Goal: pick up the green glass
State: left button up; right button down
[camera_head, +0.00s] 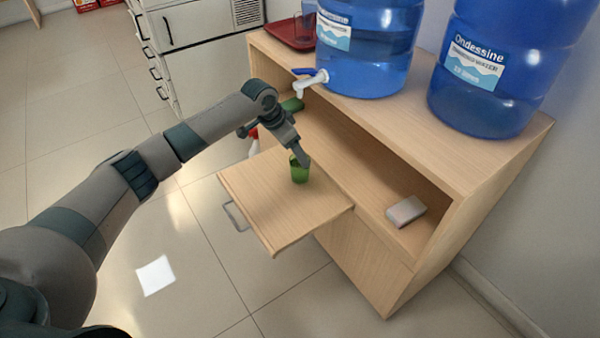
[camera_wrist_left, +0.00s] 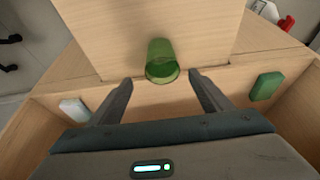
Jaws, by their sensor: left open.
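The green glass (camera_head: 299,172) stands on the pulled-out wooden board (camera_head: 262,208) near the cabinet's open shelf. In the left wrist view the green glass (camera_wrist_left: 161,62) shows just ahead of my fingers, between their lines. My left gripper (camera_head: 300,158) is at the top of the glass in the head view. Its two fingers are apart in the wrist view (camera_wrist_left: 160,88), with nothing gripped between them. Part of the glass's top is hidden by the gripper in the head view. My right gripper is not in view.
A grey-white block (camera_head: 406,211) and a green block (camera_head: 291,105) lie on the open shelf. Above, two blue water jugs (camera_head: 365,50) (camera_head: 500,65) and a red tray (camera_head: 291,32) stand on the cabinet top (camera_head: 400,120). A white tap (camera_head: 312,82) juts out above the shelf.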

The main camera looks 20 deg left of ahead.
aim_at(300, 169)
pick_arm(q)
jog(key=shift+x, duration=1.2)
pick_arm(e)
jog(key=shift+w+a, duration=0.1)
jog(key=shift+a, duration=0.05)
pick_arm(q)
jog(key=shift+a+b+x, duration=0.2)
jog(key=shift+b+x, duration=0.2)
jog(key=shift+x, duration=2)
jog(key=shift+w+f, duration=0.1)
jog(key=shift+f, duration=0.1)
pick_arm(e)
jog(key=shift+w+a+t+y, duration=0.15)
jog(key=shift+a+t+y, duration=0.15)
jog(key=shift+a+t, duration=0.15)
pick_arm(q)
jog(key=shift+c, duration=0.6)
jog(key=c, duration=1.1)
jog(key=shift+c, duration=1.2)
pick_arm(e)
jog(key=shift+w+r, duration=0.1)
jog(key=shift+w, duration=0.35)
